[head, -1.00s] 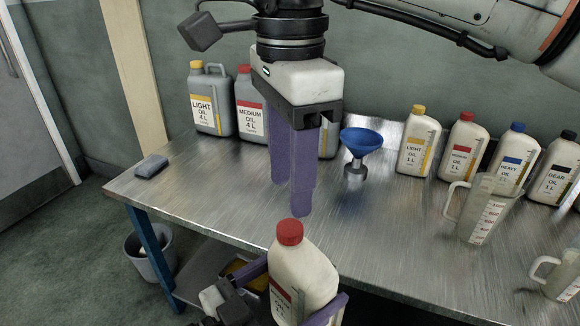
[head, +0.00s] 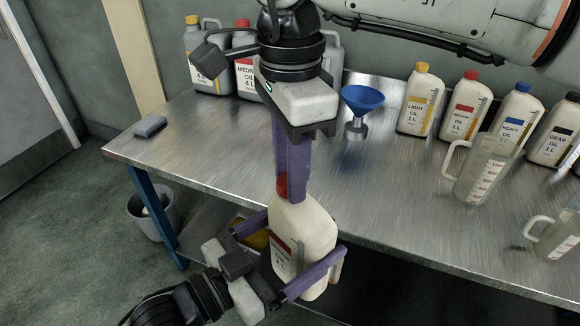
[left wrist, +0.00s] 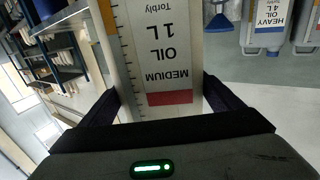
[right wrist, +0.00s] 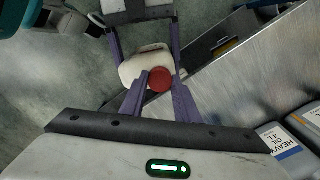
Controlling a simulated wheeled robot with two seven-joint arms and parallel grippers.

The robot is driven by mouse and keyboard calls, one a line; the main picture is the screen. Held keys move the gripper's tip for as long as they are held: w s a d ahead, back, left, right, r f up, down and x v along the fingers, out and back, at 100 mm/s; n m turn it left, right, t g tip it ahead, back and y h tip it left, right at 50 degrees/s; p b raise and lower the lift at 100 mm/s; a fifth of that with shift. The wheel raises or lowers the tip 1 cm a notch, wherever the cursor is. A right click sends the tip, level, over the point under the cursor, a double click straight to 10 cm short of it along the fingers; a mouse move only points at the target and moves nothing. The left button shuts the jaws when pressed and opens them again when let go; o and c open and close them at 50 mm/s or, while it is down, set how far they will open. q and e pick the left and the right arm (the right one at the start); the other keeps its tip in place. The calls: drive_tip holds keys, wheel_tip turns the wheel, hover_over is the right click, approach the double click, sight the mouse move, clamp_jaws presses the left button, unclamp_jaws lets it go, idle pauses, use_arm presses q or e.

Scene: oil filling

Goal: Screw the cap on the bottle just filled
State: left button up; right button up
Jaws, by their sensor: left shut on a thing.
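The white medium-oil 1 L bottle (head: 305,235) with a red label is held upright, slightly tilted, in front of the bench edge. My left gripper (head: 303,236) is shut on its body; the label fills the left wrist view (left wrist: 160,60). The red cap (head: 282,186) is at the bottle's top, partly hidden by a finger in the head view. In the right wrist view the cap (right wrist: 160,80) shows over the bottle top (right wrist: 145,66). My right gripper (head: 289,193) points down from above, open, with its fingers on either side of the cap. Thread contact is hidden.
A blue funnel (head: 362,98) on a metal stand is on the steel bench (head: 220,150). Capped 1 L bottles (head: 463,105) stand at the back right, clear jugs (head: 483,170) before them. Large grey cans (head: 205,75) stand at the back left. A bin (head: 150,213) is below.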

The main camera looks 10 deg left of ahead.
clamp_jaws()
drive_tip(key=m, duration=0.8)
drive_tip(key=o, duration=0.8)
unclamp_jaws()
wheel_tip(320, 180, up, 12)
drive_tip(key=shift+r, duration=0.1)
